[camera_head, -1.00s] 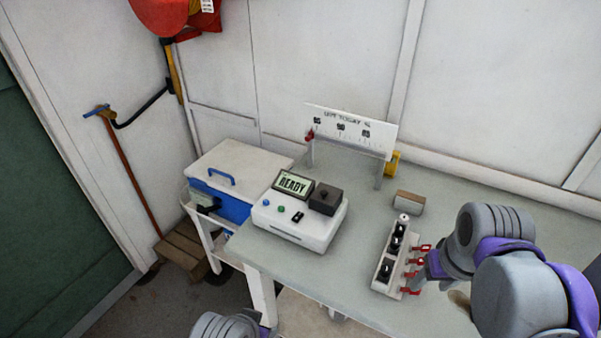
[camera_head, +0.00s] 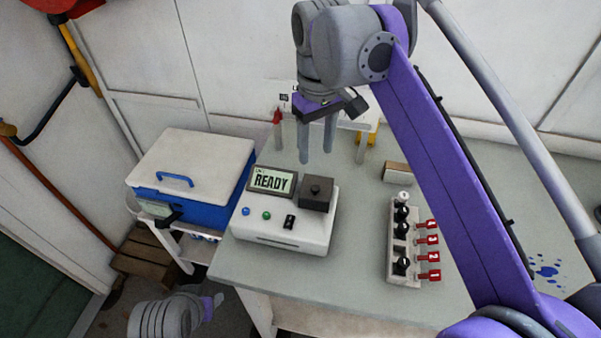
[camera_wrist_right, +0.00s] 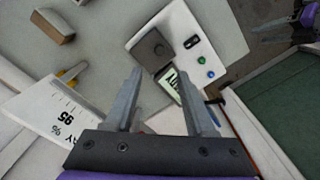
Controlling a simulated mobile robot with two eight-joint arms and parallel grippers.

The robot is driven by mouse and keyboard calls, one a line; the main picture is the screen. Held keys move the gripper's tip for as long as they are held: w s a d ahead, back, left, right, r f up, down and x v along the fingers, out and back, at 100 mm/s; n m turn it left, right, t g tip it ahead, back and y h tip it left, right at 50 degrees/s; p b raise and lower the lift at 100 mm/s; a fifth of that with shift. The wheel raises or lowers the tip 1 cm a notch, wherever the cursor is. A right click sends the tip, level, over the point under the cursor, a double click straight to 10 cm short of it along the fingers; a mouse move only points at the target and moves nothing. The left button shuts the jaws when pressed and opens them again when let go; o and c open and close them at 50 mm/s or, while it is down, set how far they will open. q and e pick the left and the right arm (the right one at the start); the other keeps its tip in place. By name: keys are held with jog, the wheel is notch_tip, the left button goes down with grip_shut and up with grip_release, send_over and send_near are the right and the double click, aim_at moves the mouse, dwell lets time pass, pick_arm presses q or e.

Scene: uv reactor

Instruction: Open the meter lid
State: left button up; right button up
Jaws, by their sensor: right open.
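The meter (camera_head: 283,228) is a white box on the table with a READY display, buttons and a black switch. In the right wrist view the lid (camera_wrist_right: 152,50) shows just beyond the open fingertips (camera_wrist_right: 162,72).
A blue cooler (camera_head: 212,190) with a white top stands left of the meter. A strip of black knobs and red tags (camera_head: 404,245) and a small brown-topped block (camera_head: 396,172) lie to the right. A scale sign (camera_head: 362,115) stands behind, partly hidden by my right gripper.

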aim_at(315, 187)
jog(key=f, duration=0.5)
jog(key=f+b, duration=0.1)
jog(key=f, duration=0.4)
jog(key=shift+s+d+f, duration=0.15)
jog(key=shift+s+f, duration=0.05)
jog(key=shift+f, duration=0.05)
grip_shut()
dwell(1.0)
